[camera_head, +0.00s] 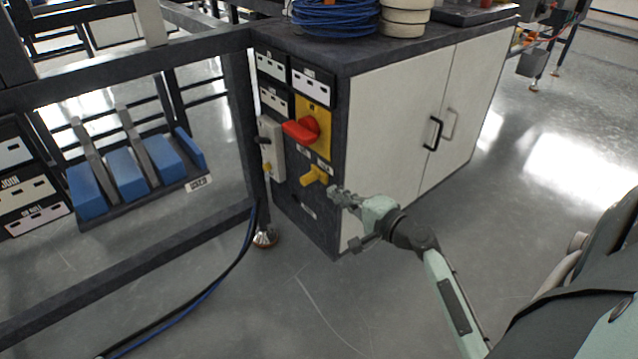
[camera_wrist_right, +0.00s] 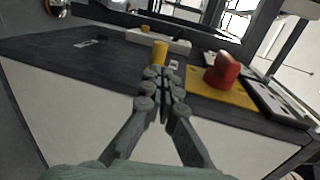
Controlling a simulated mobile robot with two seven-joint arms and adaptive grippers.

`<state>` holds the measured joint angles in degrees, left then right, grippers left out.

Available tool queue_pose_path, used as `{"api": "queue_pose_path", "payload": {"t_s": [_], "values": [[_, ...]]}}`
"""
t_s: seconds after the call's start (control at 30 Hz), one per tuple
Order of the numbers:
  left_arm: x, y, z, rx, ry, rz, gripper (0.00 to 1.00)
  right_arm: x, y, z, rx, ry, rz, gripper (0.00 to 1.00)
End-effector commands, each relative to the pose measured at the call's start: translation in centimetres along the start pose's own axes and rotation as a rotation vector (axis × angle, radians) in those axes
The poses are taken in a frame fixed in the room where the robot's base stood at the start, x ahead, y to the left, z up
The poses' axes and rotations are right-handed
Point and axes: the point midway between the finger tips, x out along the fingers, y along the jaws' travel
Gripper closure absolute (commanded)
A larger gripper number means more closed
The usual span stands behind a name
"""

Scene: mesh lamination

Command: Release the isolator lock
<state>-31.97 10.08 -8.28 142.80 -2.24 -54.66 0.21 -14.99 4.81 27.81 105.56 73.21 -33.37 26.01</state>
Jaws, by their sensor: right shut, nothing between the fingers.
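The red isolator handle (camera_head: 302,130) sits on a yellow plate (camera_head: 318,118) on the dark end panel of the cabinet. Below it a yellow knob (camera_head: 314,176), which may be the lock, sticks out of the panel. My right gripper (camera_head: 337,192) is shut and empty, just to the right of and below the yellow knob. In the right wrist view my fingertips (camera_wrist_right: 164,76) are together, with the yellow knob (camera_wrist_right: 159,50) just beyond them; contact cannot be told. The red handle (camera_wrist_right: 222,72) is to their right. My left gripper is not in view.
A pale switch box (camera_head: 270,148) is left of the knob on the same panel. The dark frame (camera_head: 130,285) stands at the left, with cables (camera_head: 225,275) running to the floor. Blue blocks (camera_head: 125,172) sit on a rack. The floor before the cabinet is clear.

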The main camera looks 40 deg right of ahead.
Motion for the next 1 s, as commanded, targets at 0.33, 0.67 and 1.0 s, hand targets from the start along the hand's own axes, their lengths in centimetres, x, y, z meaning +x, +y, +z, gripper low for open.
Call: {"api": "queue_pose_path", "payload": {"t_s": [0.33,0.67,1.0], "values": [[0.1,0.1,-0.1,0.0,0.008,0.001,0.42,6.0,0.0,0.1,0.002,-0.001,-0.001,1.0],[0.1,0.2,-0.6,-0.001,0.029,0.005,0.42,7.0,0.0,0.1,0.0,0.0,0.001,1.0],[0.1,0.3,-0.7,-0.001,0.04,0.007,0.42,9.2,-0.5,0.0,0.0,-0.001,-0.003,1.0]]}}
